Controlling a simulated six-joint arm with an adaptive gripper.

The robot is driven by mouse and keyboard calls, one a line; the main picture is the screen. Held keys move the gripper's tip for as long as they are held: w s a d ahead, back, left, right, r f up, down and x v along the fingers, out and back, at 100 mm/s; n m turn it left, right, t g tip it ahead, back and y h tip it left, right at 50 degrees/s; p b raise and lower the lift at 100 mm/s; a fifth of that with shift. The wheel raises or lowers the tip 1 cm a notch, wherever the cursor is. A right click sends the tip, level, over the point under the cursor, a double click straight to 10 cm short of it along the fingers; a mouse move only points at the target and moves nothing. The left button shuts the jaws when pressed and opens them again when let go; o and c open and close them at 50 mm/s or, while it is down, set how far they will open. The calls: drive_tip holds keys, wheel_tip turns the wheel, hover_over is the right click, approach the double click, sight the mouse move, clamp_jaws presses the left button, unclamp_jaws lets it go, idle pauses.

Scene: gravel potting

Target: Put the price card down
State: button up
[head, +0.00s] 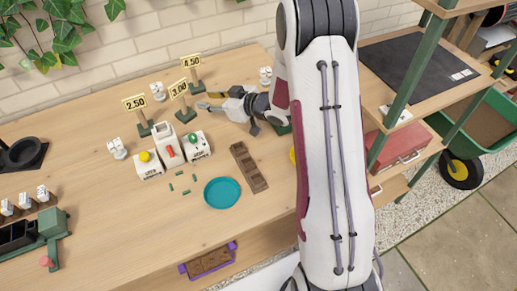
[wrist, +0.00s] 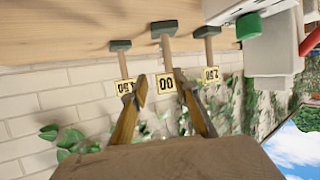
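The 3.00 price card (head: 179,88) stands upright on a post with a green base (head: 186,115), which appears to rest on the table. My gripper (head: 203,102) is just right of its post in the head view. In the wrist view, which is upside down, my gripper (wrist: 162,88) has its two fingers apart. The 3.00 card (wrist: 166,83) shows in the gap, its first digit hidden by a finger. I cannot tell whether a finger touches it. The 2.50 card (head: 134,102) stands to the left and the 4.50 card (head: 191,61) behind.
White boxes with yellow, red and green tops (head: 169,150) stand in front of the cards. A teal dish (head: 222,192) and a brown segmented tray (head: 249,167) lie nearer. Small green pieces (head: 184,191) are scattered beside the dish. A brick wall (head: 140,40) rises behind the table.

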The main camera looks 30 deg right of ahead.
drive_tip(key=s+d+r+m+h, duration=0.25)
drive_tip(key=d+r+h, duration=0.25)
drive_tip(key=r, duration=0.6)
drive_tip(key=s+d+r+m+g+h, duration=0.1)
drive_tip(key=s+r+m+g+h, duration=0.15)
drive_tip(key=s+r, duration=0.6)
drive_tip(key=s+a+g, duration=0.2)
drive_tip(key=s+a, duration=0.1)
drive_tip(key=s, duration=1.1)
drive_tip(key=s+a+m+g, duration=0.1)
drive_tip(key=s+a, duration=0.3)
drive_tip(key=s, duration=1.1)
drive_tip(key=shift+s+a+f+m+g+y, duration=0.15)
drive_tip(key=shift+s+f+m+g+y, duration=0.05)
drive_tip(key=shift+m+g+y, duration=0.15)
drive_tip(key=shift+o, duration=0.6)
drive_tip(key=shift+w, duration=0.1)
